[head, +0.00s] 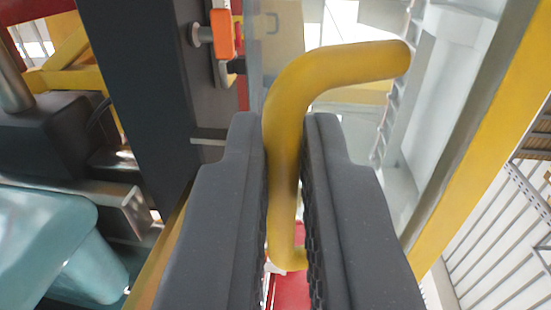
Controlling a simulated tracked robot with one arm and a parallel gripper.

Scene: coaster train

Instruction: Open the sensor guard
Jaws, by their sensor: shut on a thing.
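A bent yellow bar handle (335,68) stands in the middle of the head view. Its upper end curves off to the right and its straight part runs down between my fingers. My gripper (285,165) is shut on this handle, with one dark grey finger on each side. A clear, glassy panel (275,30) shows behind the handle; it may be the sensor guard, but I cannot tell how the handle joins it. The fingers hide part of the handle's lower length.
A dark grey post (140,80) with an orange block (222,34) stands close on the left. Teal machinery (50,250) is at the lower left.

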